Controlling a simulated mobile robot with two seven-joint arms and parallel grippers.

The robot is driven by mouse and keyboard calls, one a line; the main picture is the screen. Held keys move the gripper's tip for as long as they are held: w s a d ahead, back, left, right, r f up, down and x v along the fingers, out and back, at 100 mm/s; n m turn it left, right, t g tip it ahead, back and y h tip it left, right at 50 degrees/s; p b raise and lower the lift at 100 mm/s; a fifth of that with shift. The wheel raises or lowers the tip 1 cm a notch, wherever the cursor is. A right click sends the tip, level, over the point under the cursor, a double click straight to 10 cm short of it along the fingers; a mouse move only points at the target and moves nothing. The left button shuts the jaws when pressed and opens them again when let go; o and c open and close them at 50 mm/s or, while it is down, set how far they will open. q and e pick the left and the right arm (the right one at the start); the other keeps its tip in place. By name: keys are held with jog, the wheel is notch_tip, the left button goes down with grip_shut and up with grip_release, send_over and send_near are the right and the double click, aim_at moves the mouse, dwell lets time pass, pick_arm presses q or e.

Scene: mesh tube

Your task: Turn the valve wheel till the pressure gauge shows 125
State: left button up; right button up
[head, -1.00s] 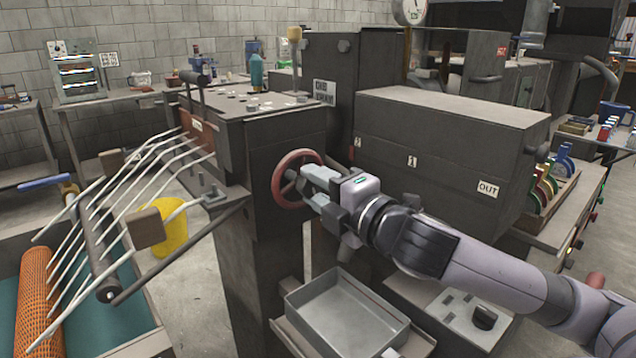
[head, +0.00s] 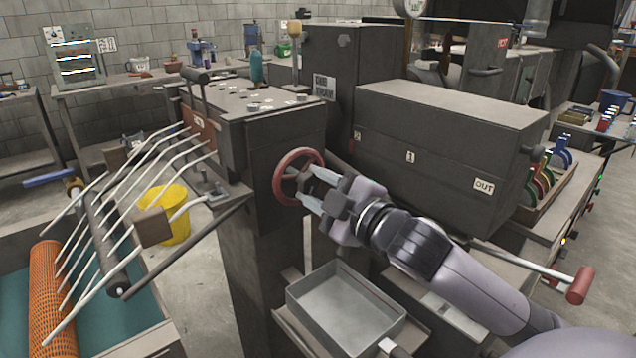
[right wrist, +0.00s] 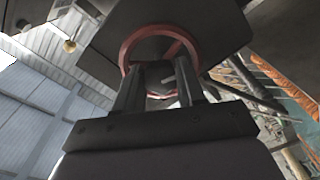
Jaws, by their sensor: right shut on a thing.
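The valve wheel (head: 279,180) is a red ring on the front face of a dark grey machine box. My right gripper (head: 309,187) is at the wheel, its two fingers shut on it. The right wrist view shows the red wheel (right wrist: 130,44) just beyond and around the two fingertips (right wrist: 158,85); the exact contact is hard to make out. The pressure gauge (head: 409,8) is at the top edge of the head view, mostly cut off, so its reading cannot be seen. My left gripper is not in view.
A metal tray (head: 345,308) stands below my right gripper. A grey box marked OUT (head: 440,140) is to the right of the wheel. A rack of pale curved rods (head: 130,205) is at the left. A red-ended lever (head: 580,286) sticks out at the right.

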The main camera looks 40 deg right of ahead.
aim_at(314, 187)
jog(key=shift+r, duration=0.1)
dwell(0.4)
jog(key=o, duration=1.1)
jog(key=shift+w, duration=0.1)
jog(key=shift+c, duration=0.2)
jog(key=shift+s, duration=0.55)
jog(key=s+b, duration=0.1)
jog(key=s, duration=0.2)
jog(key=shift+s+d, duration=0.1)
jog(key=shift+d, duration=0.05)
jog(key=shift+s+d+p, duration=0.1)
jog(key=shift+s+p, duration=1.35)
jog(key=shift+p, duration=1)
